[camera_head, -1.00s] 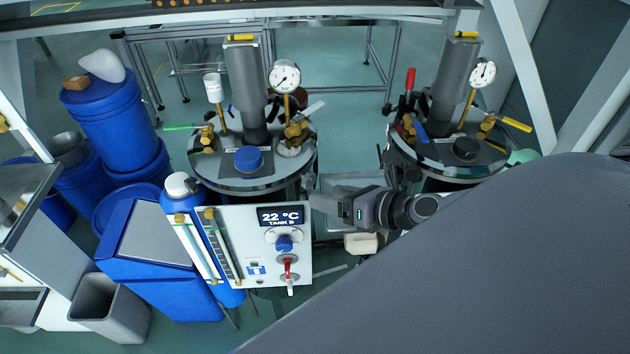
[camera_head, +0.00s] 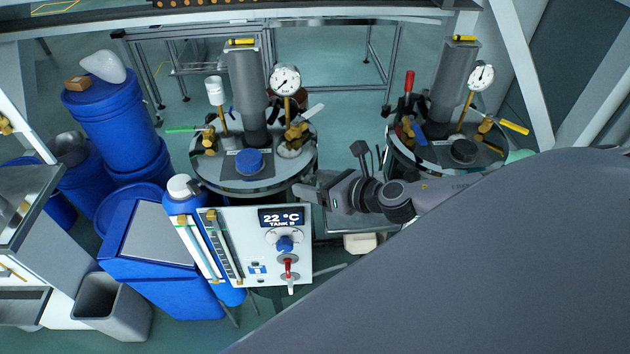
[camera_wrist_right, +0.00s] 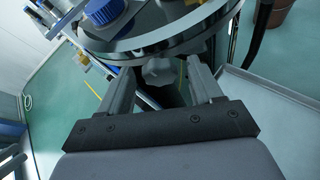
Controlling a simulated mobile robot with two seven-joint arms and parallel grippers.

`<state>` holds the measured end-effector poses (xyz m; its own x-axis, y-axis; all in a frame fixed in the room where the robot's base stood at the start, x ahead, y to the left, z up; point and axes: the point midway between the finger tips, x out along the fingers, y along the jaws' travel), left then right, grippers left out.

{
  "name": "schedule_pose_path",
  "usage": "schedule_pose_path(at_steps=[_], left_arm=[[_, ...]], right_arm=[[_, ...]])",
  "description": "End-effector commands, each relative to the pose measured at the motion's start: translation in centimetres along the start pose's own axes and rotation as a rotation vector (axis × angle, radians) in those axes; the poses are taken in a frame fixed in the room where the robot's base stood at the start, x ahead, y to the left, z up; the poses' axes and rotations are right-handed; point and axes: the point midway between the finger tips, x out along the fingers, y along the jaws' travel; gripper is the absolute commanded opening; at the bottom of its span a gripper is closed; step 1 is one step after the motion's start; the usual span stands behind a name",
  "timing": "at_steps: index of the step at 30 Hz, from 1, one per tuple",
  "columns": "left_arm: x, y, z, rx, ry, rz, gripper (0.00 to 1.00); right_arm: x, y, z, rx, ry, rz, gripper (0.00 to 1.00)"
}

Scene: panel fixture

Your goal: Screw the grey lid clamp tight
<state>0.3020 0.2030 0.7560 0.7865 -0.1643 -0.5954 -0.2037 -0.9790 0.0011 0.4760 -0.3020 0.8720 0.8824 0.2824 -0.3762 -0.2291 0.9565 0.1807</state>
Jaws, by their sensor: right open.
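The grey lid clamp (camera_wrist_right: 160,72) shows in the right wrist view as a lobed knob just below the rim of the left tank's round lid (camera_wrist_right: 175,42). In the head view this lid (camera_head: 215,178) carries a blue cap (camera_head: 249,161), and my gripper and the rim hide the clamp. My right gripper (camera_head: 306,188) is at the lid's right front edge. In the right wrist view my right gripper (camera_wrist_right: 162,82) is open, with one finger on each side of the clamp. I cannot tell whether the fingers touch it. My left gripper is not in view.
A white panel (camera_head: 255,245) reading 22 °C, TANK B stands in front of the left tank. A pressure gauge (camera_head: 285,80) and brass valves stand on the lid. A second tank lid (camera_head: 440,155) is to the right. Blue drums (camera_head: 112,125) stand at the left.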

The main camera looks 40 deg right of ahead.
Motion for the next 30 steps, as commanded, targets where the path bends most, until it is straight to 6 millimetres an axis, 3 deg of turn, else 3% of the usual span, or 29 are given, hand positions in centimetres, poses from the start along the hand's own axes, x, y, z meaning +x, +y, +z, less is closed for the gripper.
schedule_pose_path(at_steps=[8,14,23,30], left_arm=[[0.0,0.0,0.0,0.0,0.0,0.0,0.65],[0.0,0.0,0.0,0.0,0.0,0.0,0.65],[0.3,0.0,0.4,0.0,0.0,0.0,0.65],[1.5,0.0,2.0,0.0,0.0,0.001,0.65]], right_arm=[[0.2,0.0,-0.1,0.0,0.001,0.001,0.65],[0.1,0.0,0.0,0.0,0.001,0.0,0.09],[0.2,-0.1,-0.1,0.021,0.0,0.009,0.09],[0.3,-0.2,-0.5,0.128,0.0,0.053,0.09]])
